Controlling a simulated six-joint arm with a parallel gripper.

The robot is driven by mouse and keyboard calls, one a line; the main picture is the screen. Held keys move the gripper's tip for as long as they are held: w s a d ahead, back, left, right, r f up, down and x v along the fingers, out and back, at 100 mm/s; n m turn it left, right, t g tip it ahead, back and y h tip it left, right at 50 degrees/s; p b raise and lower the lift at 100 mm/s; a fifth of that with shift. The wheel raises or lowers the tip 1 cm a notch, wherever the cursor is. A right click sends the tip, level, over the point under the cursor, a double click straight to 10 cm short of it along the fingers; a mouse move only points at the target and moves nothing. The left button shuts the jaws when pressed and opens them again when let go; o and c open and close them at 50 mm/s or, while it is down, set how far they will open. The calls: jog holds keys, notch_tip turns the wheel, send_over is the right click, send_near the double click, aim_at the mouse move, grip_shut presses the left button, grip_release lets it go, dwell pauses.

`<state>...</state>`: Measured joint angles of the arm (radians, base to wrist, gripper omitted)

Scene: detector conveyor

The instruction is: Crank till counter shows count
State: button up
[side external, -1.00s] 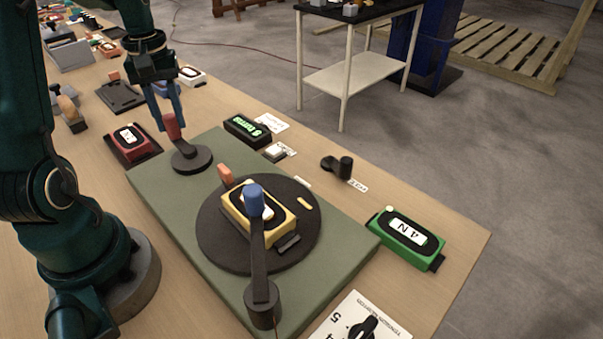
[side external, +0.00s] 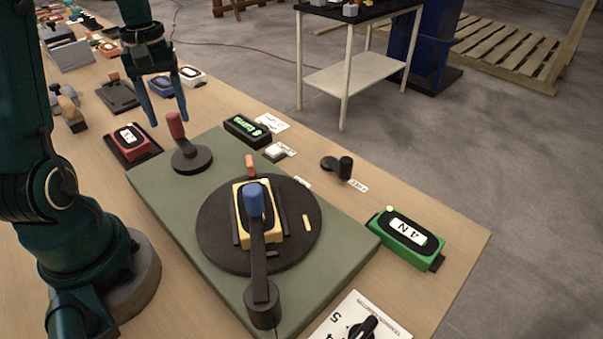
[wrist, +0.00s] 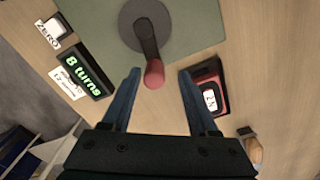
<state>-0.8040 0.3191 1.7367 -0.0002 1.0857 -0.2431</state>
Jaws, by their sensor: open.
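The crank has a dark disc and arm (side external: 192,160) and an upright red handle (side external: 174,124); it stands at the far end of a green board (side external: 160,185). My gripper (side external: 169,117) is open and empty above the handle, its blue fingers apart. In the wrist view the red handle (wrist: 154,74) lies between the open fingertips (wrist: 159,72), with visible gaps on both sides. The counter (wrist: 84,72) shows "8 turns" in green digits; it also stands beside the board in the side view (side external: 246,129). A handwritten card (wrist: 67,82) beside it is not clearly legible.
A turntable (side external: 215,240) carries a yellow detector (side external: 240,209), with a blue-knobbed lever (side external: 258,250) over it. A red detector (side external: 131,142) sits left of the crank, a green one (side external: 406,235) at right. A ZERO button (wrist: 54,28) is beside the counter.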

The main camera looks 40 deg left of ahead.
jog(key=shift+r, duration=3.3)
jog(key=d+r+m+t+y, duration=0.1)
jog(key=d+r+m, duration=0.15)
jog(key=d, duration=0.45)
jog(key=d+r+m+t, duration=0.2)
jog(key=d+m, duration=0.1)
jog(key=d, duration=0.3)
jog(key=s+d+f+m+t+h, duration=0.1)
jog(key=s+d+f+m+t, duration=0.1)
jog(key=s+d+f+m, duration=0.3)
jog(key=shift+s+d+f+m+t, duration=0.25)
jog(key=shift+s+d+m, duration=0.45)
jog(key=shift+d, duration=0.85)
